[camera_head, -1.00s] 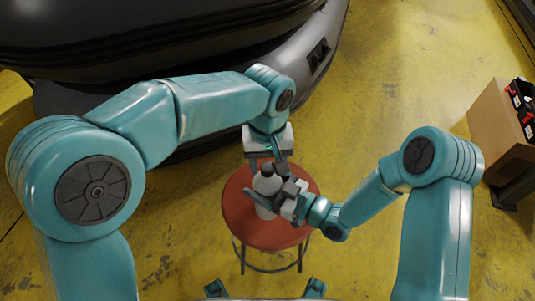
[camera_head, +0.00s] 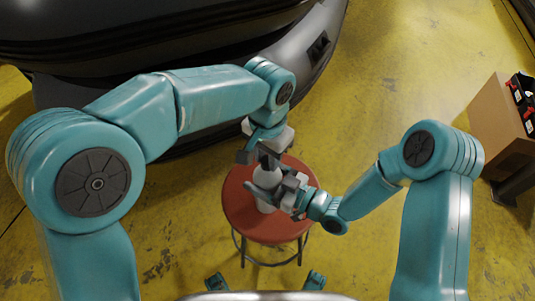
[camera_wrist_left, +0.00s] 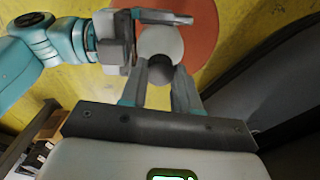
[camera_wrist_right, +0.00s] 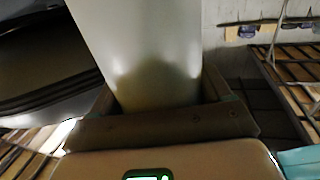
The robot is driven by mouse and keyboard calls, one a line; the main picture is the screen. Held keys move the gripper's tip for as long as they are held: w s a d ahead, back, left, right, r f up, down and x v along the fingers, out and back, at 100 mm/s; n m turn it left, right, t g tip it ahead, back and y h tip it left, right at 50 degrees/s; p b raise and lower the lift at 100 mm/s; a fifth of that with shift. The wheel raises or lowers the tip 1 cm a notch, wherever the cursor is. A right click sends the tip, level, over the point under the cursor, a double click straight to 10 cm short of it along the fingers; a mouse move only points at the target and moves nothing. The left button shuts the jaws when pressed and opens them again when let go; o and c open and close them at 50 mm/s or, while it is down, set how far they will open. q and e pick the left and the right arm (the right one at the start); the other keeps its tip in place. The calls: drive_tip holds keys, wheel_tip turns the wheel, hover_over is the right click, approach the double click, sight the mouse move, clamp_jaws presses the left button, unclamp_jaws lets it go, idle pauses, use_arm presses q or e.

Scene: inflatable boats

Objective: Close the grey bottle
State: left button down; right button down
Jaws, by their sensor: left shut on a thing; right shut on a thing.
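The pale grey bottle (camera_head: 266,206) stands on the red round stool (camera_head: 237,205). My right gripper (camera_head: 272,190) is shut on its body from the right side. The bottle's pale wall fills the middle of the right wrist view (camera_wrist_right: 150,50) between the fingers. My left gripper (camera_head: 263,158) is above the bottle's top, shut on a small dark grey cap (camera_wrist_left: 160,66). In the left wrist view the bottle's round top (camera_wrist_left: 160,40) shows right beside the cap. I cannot tell whether the cap is seated on the neck; the fingers partly hide it.
A large black inflatable boat (camera_head: 200,35) lies behind the stool, close to my left arm. A brown box (camera_head: 495,115) with black and red items on it stands at the right. The yellow floor (camera_head: 400,70) between them is clear.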

use_arm(q)
drive_tip(key=c, duration=0.7)
unclamp_jaws()
drive_tip(key=shift+c, duration=0.2)
wheel_tip(320, 180, up, 12)
use_arm(e)
unclamp_jaws()
